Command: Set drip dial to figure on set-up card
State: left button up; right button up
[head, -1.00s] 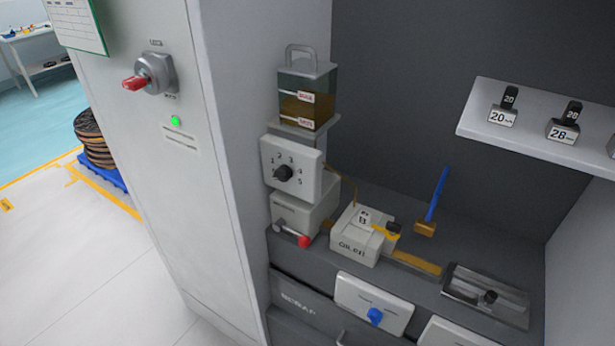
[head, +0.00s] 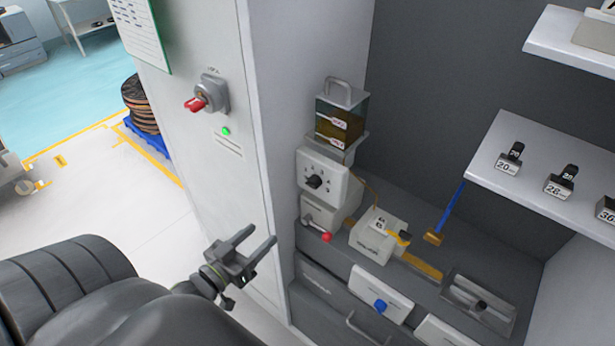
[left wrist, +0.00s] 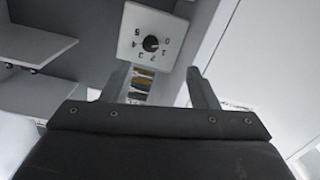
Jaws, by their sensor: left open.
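The drip dial is a black knob (head: 315,182) on a white square plate (head: 338,186) with figures around it, below the oil reservoir (head: 338,122). Its pointer is too small to read surely. The dial also shows in the left wrist view (left wrist: 151,43), beyond and between my fingers, with the figures looking upside down. My left gripper (head: 262,239) is open and empty, to the lower left of the dial and apart from it. A green-edged sheet (head: 140,32) hangs on the cabinet at top left. Its writing is unreadable, and I cannot tell whether it is the set-up card.
A red-handled switch (head: 203,97) and a green lamp (head: 226,131) are on the cabinet front. Right of the dial are a pale block (head: 372,244), a blue-handled brush or hammer (head: 449,212) and a shelf (head: 545,190) of numbered weights.

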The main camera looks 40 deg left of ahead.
pick_arm(q)
notch_tip(320, 180, up, 2)
jog(key=b, duration=0.6)
send_near(310, 186)
jog(key=shift+t, duration=0.3)
jog(key=w, duration=0.7)
jog(key=shift+w+d+f, duration=0.15)
jog(key=shift+w+f, duration=0.15)
jog(key=shift+w, duration=0.75)
jog(key=shift+c, duration=0.8)
jog(key=c, duration=0.8)
